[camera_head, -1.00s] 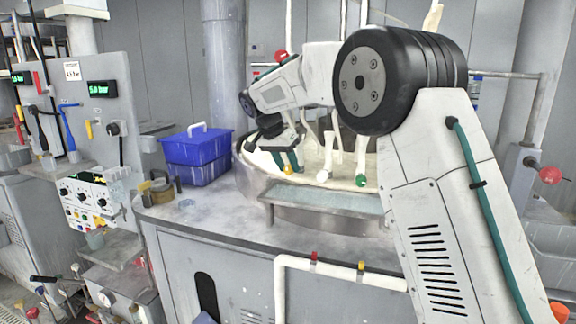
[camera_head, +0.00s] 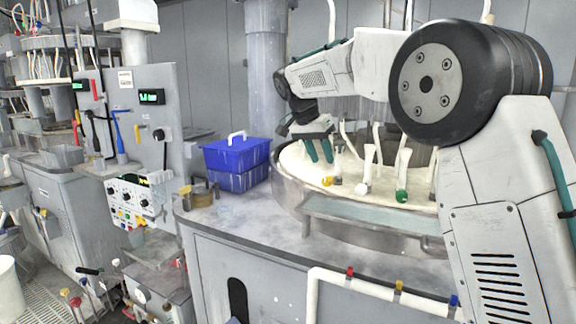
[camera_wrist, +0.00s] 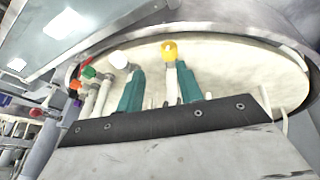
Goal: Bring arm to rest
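My arm reaches from the right side of the head view, bent at the elbow, with its wrist over the left part of a round cream platen (camera_head: 297,160). My gripper (camera_head: 319,152) points down there, with two teal fingers. In the wrist view my gripper (camera_wrist: 160,88) has its fingers apart, so it is open. A yellow-tipped white fitting (camera_wrist: 169,52) and a white-tipped one (camera_wrist: 120,60) show close by the fingers. I cannot tell whether they touch. Nothing is clearly held.
A blue lidded box (camera_head: 236,160) stands on the bench left of the platen. White posts with green (camera_head: 401,196) and white ends stand right of my gripper. A control panel (camera_head: 140,110) stands at left. White piping (camera_head: 380,283) runs along the bench front.

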